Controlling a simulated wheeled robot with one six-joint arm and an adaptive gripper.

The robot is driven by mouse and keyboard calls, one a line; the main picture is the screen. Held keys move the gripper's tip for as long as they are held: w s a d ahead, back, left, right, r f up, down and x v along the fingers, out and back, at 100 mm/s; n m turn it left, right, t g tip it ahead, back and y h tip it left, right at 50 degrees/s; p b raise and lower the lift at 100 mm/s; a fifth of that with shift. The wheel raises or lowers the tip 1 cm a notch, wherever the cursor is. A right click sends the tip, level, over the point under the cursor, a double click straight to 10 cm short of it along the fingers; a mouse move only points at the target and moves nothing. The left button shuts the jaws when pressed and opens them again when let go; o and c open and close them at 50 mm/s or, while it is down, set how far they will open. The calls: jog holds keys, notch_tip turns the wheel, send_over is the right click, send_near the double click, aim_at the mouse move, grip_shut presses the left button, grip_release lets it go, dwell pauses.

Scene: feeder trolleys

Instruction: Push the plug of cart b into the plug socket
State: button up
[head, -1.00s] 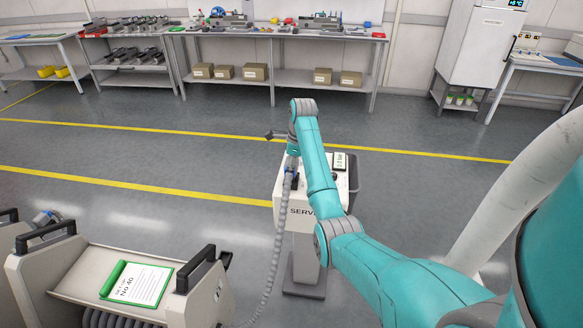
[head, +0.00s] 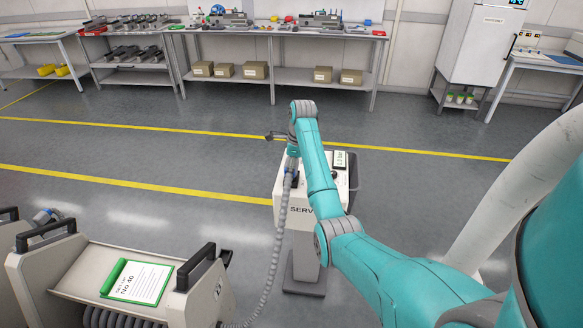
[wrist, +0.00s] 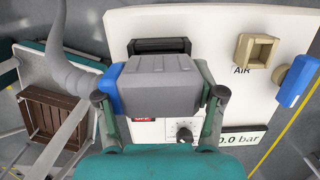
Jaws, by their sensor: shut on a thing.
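My gripper (wrist: 159,97) is shut on a grey plug (wrist: 160,80) with a blue collar at its left end in the wrist view. A thick grey cable (wrist: 68,72) leaves that end. The dark plug socket (wrist: 160,45) on the white service post panel (wrist: 215,22) shows just past the plug, partly hidden by it. I cannot tell whether the plug touches it or enters it. In the head view my gripper (head: 290,160) is over the left part of the service post (head: 302,213), mostly hidden by my arm. The cable (head: 277,245) hangs down to the floor by the front cart (head: 192,303).
The panel also carries a beige AIR socket (wrist: 257,50), a blue fitting (wrist: 297,80), a knob (wrist: 183,135) and a pressure display (wrist: 240,138). A second cart (head: 12,232) stands at far left. Benches (head: 275,32) line the wall; the floor between is clear.

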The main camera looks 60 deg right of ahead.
jog(key=shift+f, duration=0.55)
jog(key=o, duration=1.7)
jog(key=shift+c, duration=0.2)
